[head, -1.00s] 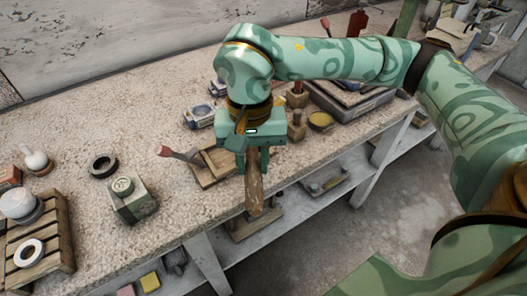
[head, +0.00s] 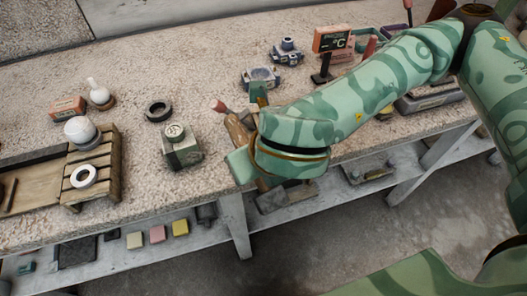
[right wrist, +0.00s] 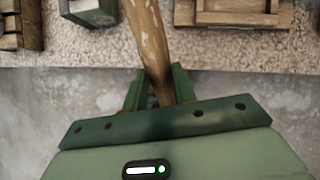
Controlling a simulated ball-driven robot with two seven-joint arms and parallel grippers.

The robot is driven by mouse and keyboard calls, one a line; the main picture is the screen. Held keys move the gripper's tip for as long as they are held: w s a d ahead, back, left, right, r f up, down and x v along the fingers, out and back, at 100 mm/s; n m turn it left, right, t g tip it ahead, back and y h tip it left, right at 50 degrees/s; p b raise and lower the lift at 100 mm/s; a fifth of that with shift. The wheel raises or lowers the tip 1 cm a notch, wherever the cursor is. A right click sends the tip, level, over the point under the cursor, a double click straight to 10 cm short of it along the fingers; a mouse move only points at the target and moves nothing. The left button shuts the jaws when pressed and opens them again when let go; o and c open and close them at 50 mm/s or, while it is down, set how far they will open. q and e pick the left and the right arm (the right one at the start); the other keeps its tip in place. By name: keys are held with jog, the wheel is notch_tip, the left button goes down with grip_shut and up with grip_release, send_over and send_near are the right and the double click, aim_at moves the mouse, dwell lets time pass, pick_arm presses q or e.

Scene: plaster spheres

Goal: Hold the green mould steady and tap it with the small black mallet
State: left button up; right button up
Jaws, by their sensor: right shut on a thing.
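The green mould (head: 181,147) is a grey-green block with a round mark on top, standing upright on the bench near its front edge. Its edge seems to show at the top of the right wrist view (right wrist: 92,12). My right gripper (right wrist: 157,78) is shut on a worn brown wooden handle (right wrist: 150,40), which I take to be the mallet's. The handle runs out of the top of that view, and no black head shows. In the head view the handle (head: 237,128) is just right of the mould, apart from it, partly hidden by my right arm. My left gripper is not in view.
A dark ring (head: 158,110) lies behind the mould. A slatted wooden rack (head: 104,160) with a white ball (head: 81,130) and a white ring (head: 83,177) stands left. A red-tipped tool (head: 219,106) is close to the handle. A display (head: 333,40) stands behind my arm.

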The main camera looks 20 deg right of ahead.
jog(key=shift+a+m+t+h, duration=0.3)
jog(key=shift+a+m+h, duration=0.25)
jog(key=shift+m, duration=0.45)
jog(key=shift+w+a+f+m+g+h+b, duration=0.1)
jog(key=shift+w+a+m+g+h+b, duration=0.4)
jog(key=shift+a+m+g+h, duration=1.6)
jog(key=shift+w+d+f+m+t+h+b, duration=0.15)
jog(key=shift+w+d+m+t+h+b, duration=0.6)
jog(key=shift+m, duration=2.95)
jog(key=shift+w+a+f+m+g+h+b, duration=0.1)
jog(key=shift+w+a+m+g+h, duration=0.15)
jog(key=shift+a+m+g+h, duration=2.05)
jog(key=shift+d+m+t+y, duration=0.4)
jog(key=shift+d+m+t, duration=0.2)
jog(key=shift+d+t, duration=0.3)
